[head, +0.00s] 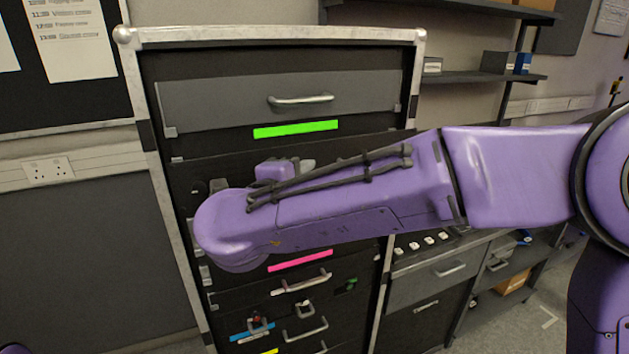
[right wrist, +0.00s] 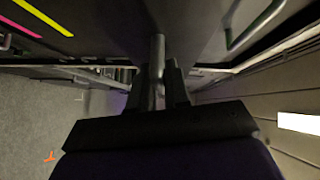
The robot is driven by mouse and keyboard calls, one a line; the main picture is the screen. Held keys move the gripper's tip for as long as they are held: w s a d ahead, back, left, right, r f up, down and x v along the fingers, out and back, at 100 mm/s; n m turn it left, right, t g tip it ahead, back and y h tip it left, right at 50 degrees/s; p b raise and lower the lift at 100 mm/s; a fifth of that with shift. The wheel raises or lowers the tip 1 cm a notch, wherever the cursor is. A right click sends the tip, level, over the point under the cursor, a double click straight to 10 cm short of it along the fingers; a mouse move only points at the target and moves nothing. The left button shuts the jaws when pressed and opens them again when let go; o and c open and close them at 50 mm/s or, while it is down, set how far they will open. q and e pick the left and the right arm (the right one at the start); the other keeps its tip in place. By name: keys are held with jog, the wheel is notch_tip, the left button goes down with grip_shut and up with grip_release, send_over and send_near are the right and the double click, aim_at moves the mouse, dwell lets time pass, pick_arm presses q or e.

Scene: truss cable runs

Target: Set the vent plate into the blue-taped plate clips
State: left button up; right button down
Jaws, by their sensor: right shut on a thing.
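My right gripper (right wrist: 160,88) is shut on a grey bar handle (right wrist: 157,50), which I take to be the vent plate's. A broad dark surface (right wrist: 205,30) lies beyond it, but I cannot tell where plate ends and rack begins. In the head view my right forearm crosses the rack and hides the gripper and most of the held plate. The blue tape (head: 252,330) shows low on the left of the rack, beside small fittings; I cannot make out the clips clearly. My left gripper is not in view.
The rack (head: 138,90) has a pale metal frame. A grey panel with a handle (head: 300,99) sits at its top, above green tape (head: 296,129). Pink tape (head: 300,261) and yellow tape (head: 266,351) mark lower rows. A drawer unit (head: 440,285) stands at the right.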

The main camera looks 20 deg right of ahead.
jog(key=shift+w, duration=1.8)
jog(key=shift+w+f+p, duration=0.15)
jog(key=shift+w+p, duration=0.5)
jog(key=shift+w, duration=1.35)
jog(key=shift+b, duration=0.55)
jog(key=shift+m, duration=0.3)
